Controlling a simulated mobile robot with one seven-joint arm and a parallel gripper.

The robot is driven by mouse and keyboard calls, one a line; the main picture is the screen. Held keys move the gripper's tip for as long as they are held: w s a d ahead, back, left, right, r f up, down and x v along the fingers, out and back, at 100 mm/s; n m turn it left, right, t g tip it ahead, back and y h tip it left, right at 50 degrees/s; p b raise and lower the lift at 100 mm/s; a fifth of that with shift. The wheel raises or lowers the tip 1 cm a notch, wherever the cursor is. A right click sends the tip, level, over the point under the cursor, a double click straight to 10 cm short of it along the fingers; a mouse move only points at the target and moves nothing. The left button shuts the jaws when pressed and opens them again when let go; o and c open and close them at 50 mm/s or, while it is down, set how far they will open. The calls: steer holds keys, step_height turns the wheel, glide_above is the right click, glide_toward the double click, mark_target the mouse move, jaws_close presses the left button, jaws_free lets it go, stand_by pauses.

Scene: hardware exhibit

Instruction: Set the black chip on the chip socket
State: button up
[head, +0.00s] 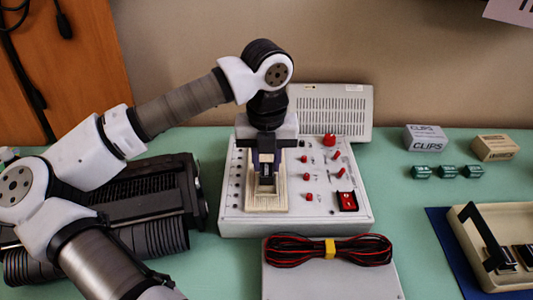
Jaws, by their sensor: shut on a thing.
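My gripper (266,181) points down over the beige chip socket (279,206) on the white panel. It is shut on a small dark piece that looks like the black chip (267,171), which shows only in part between the fingers. The beige socket surrounds the fingertips in the picture and its middle is hidden by them. I cannot tell whether the chip touches the socket or is just above it.
The white panel (235,212) carries red knobs (308,197) and a red switch (347,201). A grey box with a coiled red-black cable (300,251) stands in front. A beige tray (462,214) with black parts is at right. Clip boxes (425,138) stand behind green pieces (447,171).

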mark_target(267, 164)
steer(key=shift+f, duration=0.75)
steer(key=shift+b, duration=0.9)
stand_by(0.6)
steer(key=shift+f+b, duration=0.65)
steer(key=shift+b, duration=0.05)
steer(key=o, duration=0.7)
steer(key=shift+r+p, duration=3)
steer(key=shift+r, duration=2.6)
